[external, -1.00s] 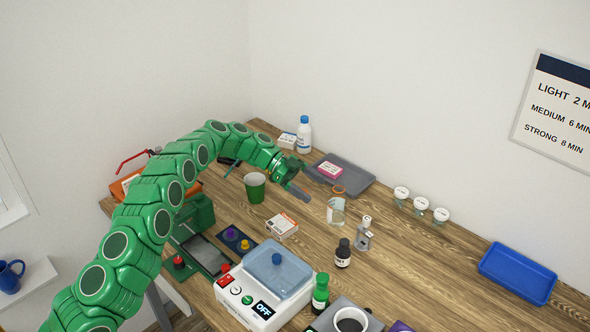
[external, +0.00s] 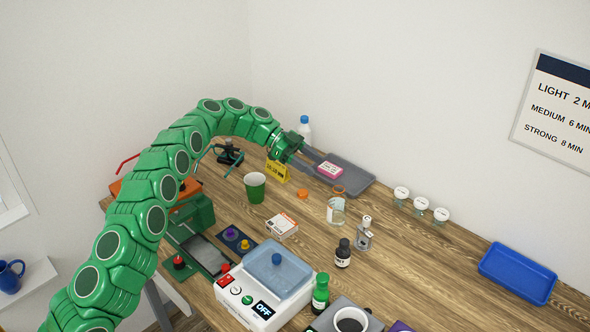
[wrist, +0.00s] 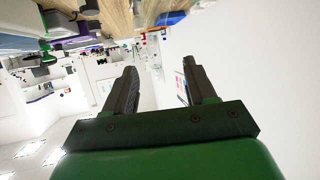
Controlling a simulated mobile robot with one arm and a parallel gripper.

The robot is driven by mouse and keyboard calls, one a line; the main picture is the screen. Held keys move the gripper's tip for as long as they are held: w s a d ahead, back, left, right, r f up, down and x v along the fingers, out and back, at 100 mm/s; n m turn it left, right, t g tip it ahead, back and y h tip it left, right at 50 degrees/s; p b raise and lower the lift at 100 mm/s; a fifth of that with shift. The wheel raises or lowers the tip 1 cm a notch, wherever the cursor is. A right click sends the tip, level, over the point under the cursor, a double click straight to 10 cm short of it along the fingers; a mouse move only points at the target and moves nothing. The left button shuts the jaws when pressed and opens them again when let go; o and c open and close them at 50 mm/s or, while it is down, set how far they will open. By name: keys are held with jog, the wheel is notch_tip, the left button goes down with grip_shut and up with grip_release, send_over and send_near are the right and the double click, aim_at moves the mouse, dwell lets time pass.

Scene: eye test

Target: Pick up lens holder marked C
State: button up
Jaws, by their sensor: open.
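I cannot make out a letter C on anything, so I cannot tell which thing is the lens holder. Three small clear jars with white lids stand in a row near the wall: a left one (external: 401,194), a middle one (external: 420,206) and a right one (external: 440,217). Their lid marks are too small to read. My gripper (external: 312,158) is above the far part of the table, left of the jars and near the pink box in the picture. In the wrist view my gripper (wrist: 160,70) has its two fingers apart with nothing between them.
A grey tray (external: 356,178) with a pink box (external: 330,170) lies at the back. A glass beaker (external: 336,213), a green cup (external: 255,187), a yellow sign (external: 277,171) and several bottles stand around. A blue tray (external: 517,273) lies at right, with bare table left of it.

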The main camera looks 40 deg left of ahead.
notch_tip(320, 180, up, 9)
jog(key=m+t+y, duration=0.7)
jog(key=m+y, duration=0.6)
jog(key=y, duration=0.9)
send_over(366, 227)
jog(key=s+d, duration=0.3)
jog(key=s, duration=0.1)
notch_tip(366, 227, down, 19)
jog(key=shift+a+f, duration=0.1)
jog(key=shift+w+a+f+n+g, duration=0.25)
jog(key=shift+w+a+n+g, duration=0.05)
jog(key=shift+w, duration=0.05)
jog(key=shift+w+a+f, duration=0.15)
jog(key=shift+w+a, duration=0.25)
jog(key=shift+w, duration=0.2)
jog(key=shift+w+a+f, duration=0.15)
jog(key=shift+w+a, duration=0.25)
jog(key=shift+w, duration=0.2)
jog(key=shift+x, duration=1.95)
jog(key=shift+w+r, duration=0.15)
jog(key=shift+r, duration=0.1)
grip_shut()
